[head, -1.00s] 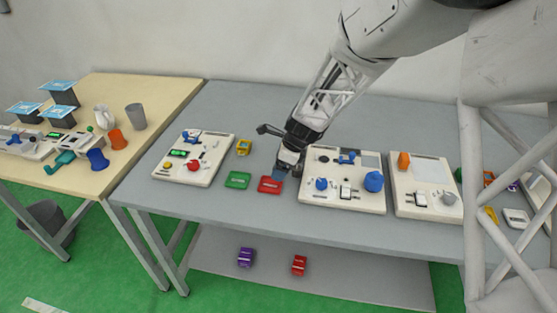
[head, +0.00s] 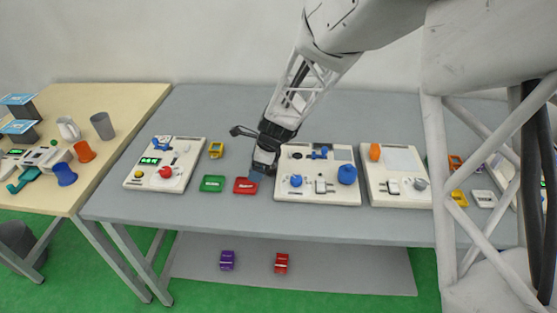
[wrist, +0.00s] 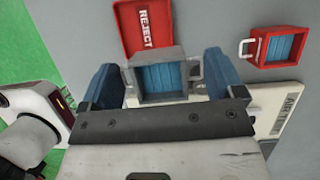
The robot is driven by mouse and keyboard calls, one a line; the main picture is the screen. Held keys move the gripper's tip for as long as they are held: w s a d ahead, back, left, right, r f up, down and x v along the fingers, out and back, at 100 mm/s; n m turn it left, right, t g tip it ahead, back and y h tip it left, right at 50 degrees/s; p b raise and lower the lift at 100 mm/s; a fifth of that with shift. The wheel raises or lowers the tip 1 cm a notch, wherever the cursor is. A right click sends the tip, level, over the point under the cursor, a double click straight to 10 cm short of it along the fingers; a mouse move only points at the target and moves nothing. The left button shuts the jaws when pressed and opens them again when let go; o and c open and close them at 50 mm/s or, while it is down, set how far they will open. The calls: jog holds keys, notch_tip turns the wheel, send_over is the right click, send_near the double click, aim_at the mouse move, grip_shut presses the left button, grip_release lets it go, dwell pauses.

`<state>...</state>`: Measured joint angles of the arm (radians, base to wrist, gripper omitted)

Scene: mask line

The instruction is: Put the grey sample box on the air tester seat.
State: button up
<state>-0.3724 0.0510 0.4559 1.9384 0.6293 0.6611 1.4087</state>
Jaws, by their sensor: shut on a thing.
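The grey sample box (wrist: 158,97), with blue ribs inside, sits between the two blue fingers of my gripper (wrist: 160,78) in the wrist view. My gripper is shut on it. In the head view my gripper (head: 262,168) is low over the bench, just behind and right of the red tray and left of the middle white panel. The box itself cannot be made out there. A white panel (wrist: 288,112) with the partly readable label "AIR T" shows at the right of the wrist view. Its seat cannot be made out there.
A red tray marked REJECT (wrist: 145,25) lies beside the held box; it also shows in the head view (head: 245,186). A green tray (head: 212,184) is to its left. White panels stand left (head: 190,150) and right (head: 400,195). A red handled box (wrist: 278,45) shows in the wrist view.

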jog(key=s+d, duration=0.1)
jog(key=d, duration=0.4)
jog(key=s+d+r, duration=0.1)
jog(key=d, duration=0.5)
jog(key=s+d+r, duration=0.1)
jog(key=d, duration=0.4)
jog(key=shift+d+r, duration=0.1)
jog(key=shift+d, duration=0.1)
jog(key=shift+w, duration=0.1)
send_over(295, 156)
jog(key=d, duration=0.1)
jog(key=shift+f, duration=0.8)
jog(key=shift+f, duration=1.75)
jog(key=shift+f, duration=0.15)
jog(key=o, duration=0.7)
